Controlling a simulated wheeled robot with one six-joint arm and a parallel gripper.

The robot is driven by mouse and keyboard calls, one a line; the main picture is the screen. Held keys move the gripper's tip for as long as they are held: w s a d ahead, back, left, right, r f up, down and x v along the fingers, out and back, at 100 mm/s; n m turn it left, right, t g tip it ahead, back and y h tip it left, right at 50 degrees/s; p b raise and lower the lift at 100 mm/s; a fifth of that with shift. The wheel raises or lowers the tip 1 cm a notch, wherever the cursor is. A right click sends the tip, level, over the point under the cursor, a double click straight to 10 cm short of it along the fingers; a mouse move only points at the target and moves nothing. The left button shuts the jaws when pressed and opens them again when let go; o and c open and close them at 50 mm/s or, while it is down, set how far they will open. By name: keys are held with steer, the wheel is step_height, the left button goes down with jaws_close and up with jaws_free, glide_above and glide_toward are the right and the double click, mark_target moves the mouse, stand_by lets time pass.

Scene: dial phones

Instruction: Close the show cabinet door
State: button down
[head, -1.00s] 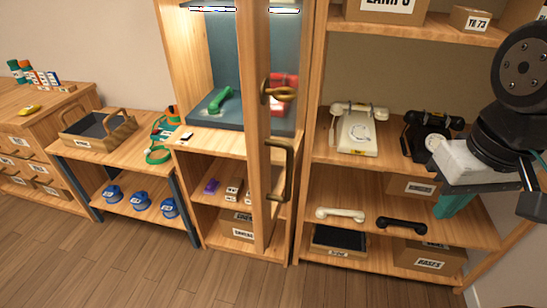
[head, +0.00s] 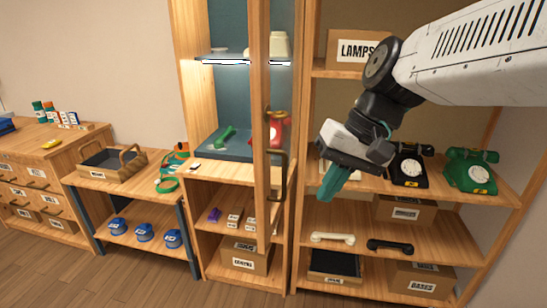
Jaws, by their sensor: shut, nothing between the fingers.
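The show cabinet (head: 190,75) is a tall wooden case with a blue-green back and a lit shelf. Its wood-framed glass door (head: 262,190) stands open, swung out towards me and seen nearly edge-on. A dark bar handle (head: 284,176) is on the door's right side. My gripper (head: 330,190) has teal fingers, shut and empty, pointing down to the right of the handle and apart from it in the picture. It is in front of the right-hand shelf and hides most of the white phone.
Inside the cabinet are a green handset (head: 227,134) and a red item (head: 277,129). The right shelf holds a black phone (head: 408,168), a green phone (head: 470,171) and loose handsets. A low table with a tray (head: 112,166) stands left. Floor (head: 130,275) in front is clear.

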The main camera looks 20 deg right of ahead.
mark_target(282, 154)
steer(key=w+d+r+m+t+y, duration=0.3)
steer(key=w+d+r+m+t, duration=0.15)
steer(key=w+d, duration=0.45)
steer(key=shift+w+a+f, duration=1.05)
steer(key=shift+w+a, duration=0.3)
steer(key=shift+a, duration=0.3)
steer(key=shift+w+a+f, duration=1.05)
steer(key=shift+w+a, duration=0.3)
steer(key=shift+a, duration=0.25)
steer(key=shift+w+a+f, duration=1.05)
steer(key=shift+w+a, duration=0.3)
steer(key=shift+a, duration=0.3)
